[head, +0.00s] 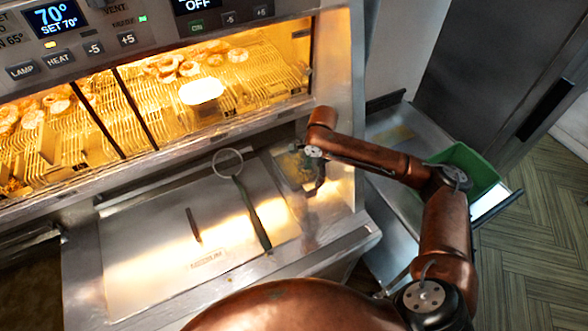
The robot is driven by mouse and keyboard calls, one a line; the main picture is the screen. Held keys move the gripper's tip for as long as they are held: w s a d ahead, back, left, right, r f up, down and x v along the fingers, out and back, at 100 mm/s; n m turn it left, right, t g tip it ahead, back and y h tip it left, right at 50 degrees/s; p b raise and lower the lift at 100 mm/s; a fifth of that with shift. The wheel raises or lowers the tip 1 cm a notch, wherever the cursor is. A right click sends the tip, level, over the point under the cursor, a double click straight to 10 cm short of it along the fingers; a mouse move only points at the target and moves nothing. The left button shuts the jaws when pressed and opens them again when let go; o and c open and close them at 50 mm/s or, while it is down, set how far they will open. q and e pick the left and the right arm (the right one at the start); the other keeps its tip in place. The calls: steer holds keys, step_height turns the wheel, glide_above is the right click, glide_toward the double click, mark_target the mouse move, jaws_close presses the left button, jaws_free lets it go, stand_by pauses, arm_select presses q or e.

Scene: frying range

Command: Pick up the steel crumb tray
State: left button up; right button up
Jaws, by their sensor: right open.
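What looks like the steel crumb tray (287,172) is a small shiny steel piece at the right end of the counter, with brownish bits in it. My right arm comes in from the right, and my right gripper (314,190) points down over the right part of this tray. The gripper is open and hides part of the tray. I cannot tell whether its fingers touch the tray. My left gripper is not in view.
A flat steel plate (150,250) lies left of the tray, with a ring-ended dark-handled tool (249,208) and a small dark bar (193,225) on it. The lit fry cabinet (225,85) stands behind. A green bin (468,165) is at right, behind my arm.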

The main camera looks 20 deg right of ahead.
mark_target(308, 186)
steer(key=shift+w+f, duration=0.15)
steer(key=shift+f, duration=0.5)
steer(key=shift+w+f, duration=0.15)
steer(key=shift+f, duration=0.45)
steer(key=shift+w+a+f, duration=0.1)
steer(key=shift+a+f, duration=0.1)
steer(key=shift+f, duration=0.85)
steer(key=shift+a+f, duration=0.2)
steer(key=shift+f, duration=0.8)
steer(key=shift+w+a+f, duration=0.1)
steer(key=shift+a+f, duration=0.1)
steer(key=shift+f, duration=0.85)
steer(key=shift+c, duration=0.3)
jaws_close()
